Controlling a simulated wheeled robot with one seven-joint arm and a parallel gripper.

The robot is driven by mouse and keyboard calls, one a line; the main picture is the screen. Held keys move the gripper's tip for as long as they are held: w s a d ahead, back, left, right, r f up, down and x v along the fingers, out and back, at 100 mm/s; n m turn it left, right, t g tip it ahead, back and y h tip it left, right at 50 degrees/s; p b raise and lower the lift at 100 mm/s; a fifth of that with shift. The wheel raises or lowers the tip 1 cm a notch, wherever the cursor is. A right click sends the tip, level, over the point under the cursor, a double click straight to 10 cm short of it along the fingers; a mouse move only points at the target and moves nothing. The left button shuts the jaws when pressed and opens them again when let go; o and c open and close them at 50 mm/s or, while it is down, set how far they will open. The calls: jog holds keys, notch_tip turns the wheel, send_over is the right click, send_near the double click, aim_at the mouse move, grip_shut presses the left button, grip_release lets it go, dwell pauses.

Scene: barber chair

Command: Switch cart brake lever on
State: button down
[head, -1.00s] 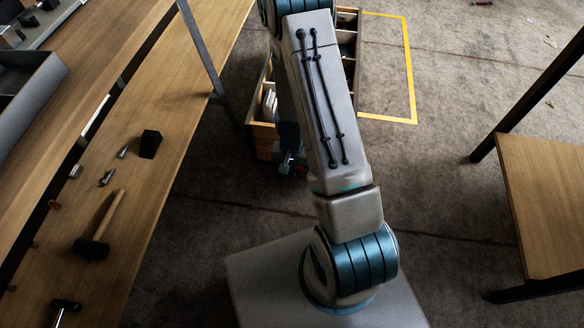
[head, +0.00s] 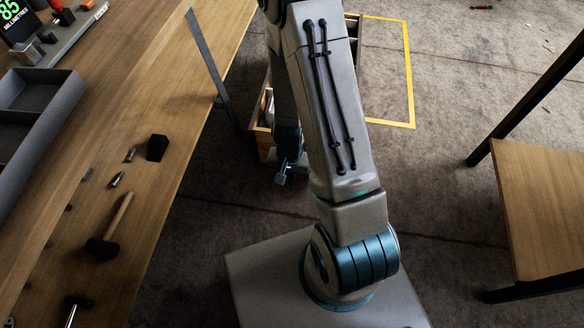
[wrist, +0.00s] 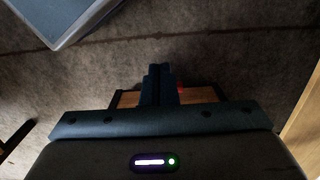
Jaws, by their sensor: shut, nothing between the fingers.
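The wooden cart (head: 264,143) stands on the floor behind my arm, which hides much of it. In the wrist view a strip of its wooden edge (wrist: 201,95) shows on both sides of my fingers. A small red part (wrist: 180,88) shows right beside my fingers on the right, mostly hidden; it may be the brake lever, but I cannot tell its position. My gripper (wrist: 159,68) is shut and empty, over the cart's edge. In the head view my gripper (head: 283,177) is low at the cart's near end, partly behind my arm. No red part shows there.
A long wooden workbench (head: 160,110) runs along the left, with a mallet (head: 106,232), a black block (head: 157,147) and a grey tray (head: 40,110). A wooden table (head: 545,210) stands at the right. Yellow tape (head: 409,75) marks the floor, which is open between.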

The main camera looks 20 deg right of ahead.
jog(key=shift+s+a+r, duration=0.45)
jog(key=shift+s+r, duration=0.3)
jog(key=shift+s, duration=0.05)
notch_tip(320, 180, up, 16)
jog(key=w+a+n+t+p, duration=0.1)
jog(key=w+n+p, duration=0.15)
jog(key=p, duration=0.55)
jog(key=s+r+n+p, duration=0.1)
jog(key=r+p, duration=0.5)
jog(key=r, duration=0.7)
jog(key=s+d+r+n+t+p, duration=0.1)
jog(key=s+r+p, duration=0.2)
jog(key=r, duration=1.1)
jog(key=s+d+r+n+t+p, duration=0.1)
jog(key=s+r+p, duration=0.2)
jog(key=r+p, duration=0.6)
jog(key=w+v, duration=0.1)
jog(key=v, duration=0.3)
jog(key=shift+d+r, duration=0.15)
jog(key=shift+r, duration=0.35)
